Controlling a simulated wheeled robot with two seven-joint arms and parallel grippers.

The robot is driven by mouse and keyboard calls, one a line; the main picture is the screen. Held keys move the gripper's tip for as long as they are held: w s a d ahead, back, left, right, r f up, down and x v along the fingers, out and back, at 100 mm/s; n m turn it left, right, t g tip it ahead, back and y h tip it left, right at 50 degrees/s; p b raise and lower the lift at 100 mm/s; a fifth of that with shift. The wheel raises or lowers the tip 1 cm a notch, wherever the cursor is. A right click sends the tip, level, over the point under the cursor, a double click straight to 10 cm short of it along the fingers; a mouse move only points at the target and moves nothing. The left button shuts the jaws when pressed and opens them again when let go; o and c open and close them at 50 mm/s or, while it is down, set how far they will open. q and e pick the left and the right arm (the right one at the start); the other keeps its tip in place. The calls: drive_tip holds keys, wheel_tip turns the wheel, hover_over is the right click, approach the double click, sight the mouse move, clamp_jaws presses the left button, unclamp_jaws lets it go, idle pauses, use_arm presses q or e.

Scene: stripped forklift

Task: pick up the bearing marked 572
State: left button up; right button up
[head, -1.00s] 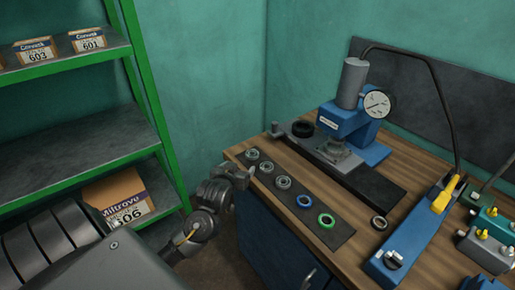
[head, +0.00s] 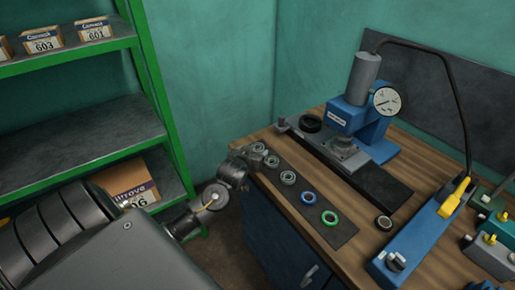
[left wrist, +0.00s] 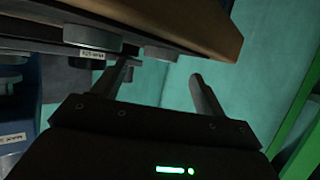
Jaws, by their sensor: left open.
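Several bearings lie in a row on a dark mat (head: 338,235) on the workbench. The three nearest the corner are plain metal: one at the mat's end (head: 258,148), one behind my gripper's tip (head: 271,161) and a third (head: 288,177). A blue-ringed bearing (head: 308,197) and a green-ringed bearing (head: 330,218) follow. I cannot read 572 on any. My left gripper (head: 249,157) is open at the bench's left edge, close to the end bearings. In the left wrist view its fingers (left wrist: 165,85) are spread; a bearing with a small, unreadable label (left wrist: 92,38) is beyond them. My right gripper is not in view.
A blue press with a dial gauge (head: 385,100) stands behind the mat. Green shelving with boxes (head: 100,28) stands at the left.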

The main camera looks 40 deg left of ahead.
sight(258, 146)
use_arm(q)
drive_tip(key=x, duration=0.4)
drive_tip(key=shift+s+p, duration=0.1)
drive_tip(key=shift+p, duration=0.3)
drive_tip(key=shift+w+f, duration=0.1)
drive_tip(key=shift+w, duration=0.15)
drive_tip(key=c, duration=1.1)
